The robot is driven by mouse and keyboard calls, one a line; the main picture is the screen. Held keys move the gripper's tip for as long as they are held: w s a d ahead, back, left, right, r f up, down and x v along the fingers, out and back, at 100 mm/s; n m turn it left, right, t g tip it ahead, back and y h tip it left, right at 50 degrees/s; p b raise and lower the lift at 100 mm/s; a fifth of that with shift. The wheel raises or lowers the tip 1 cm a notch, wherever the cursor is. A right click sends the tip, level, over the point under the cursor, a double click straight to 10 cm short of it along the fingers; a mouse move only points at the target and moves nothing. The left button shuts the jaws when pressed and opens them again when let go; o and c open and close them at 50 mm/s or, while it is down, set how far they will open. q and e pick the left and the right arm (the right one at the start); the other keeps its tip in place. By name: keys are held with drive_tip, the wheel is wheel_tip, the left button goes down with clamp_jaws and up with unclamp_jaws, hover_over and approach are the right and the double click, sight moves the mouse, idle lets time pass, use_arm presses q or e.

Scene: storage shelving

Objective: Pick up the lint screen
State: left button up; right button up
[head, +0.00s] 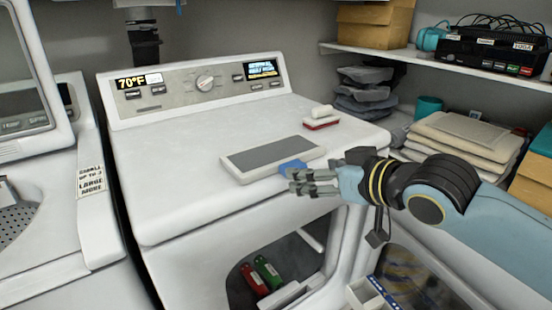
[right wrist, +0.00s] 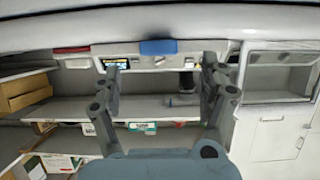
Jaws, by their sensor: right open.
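The lint screen (head: 268,158) lies flat on top of the white dryer (head: 180,150). It is a grey panel in a white frame, with a blue handle (head: 291,166) at its front right edge. My right gripper (head: 298,182) is open just in front of the handle and partly overlaps it in the head view. In the right wrist view, the blue handle (right wrist: 158,47) shows between and beyond the two spread fingers (right wrist: 160,66), with nothing between the fingertips. I cannot tell whether a finger touches the handle. My left gripper is not in view.
A red and white brush (head: 321,119) lies on the dryer behind the screen. A control panel (head: 205,85) rises at the back. The dryer's front opening shows red and green items (head: 262,276). Shelves at right hold folded towels (head: 462,137) and boxes. The dryer top's left is clear.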

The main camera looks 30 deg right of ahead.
sight(279, 158)
drive_tip(key=x, duration=0.4)
drive_tip(key=shift+w+f, duration=0.2)
drive_tip(key=shift+f, duration=0.05)
drive_tip(key=shift+c, duration=0.4)
drive_tip(key=c, duration=1.1)
drive_tip(key=shift+c, duration=0.7)
drive_tip(key=shift+r, duration=0.1)
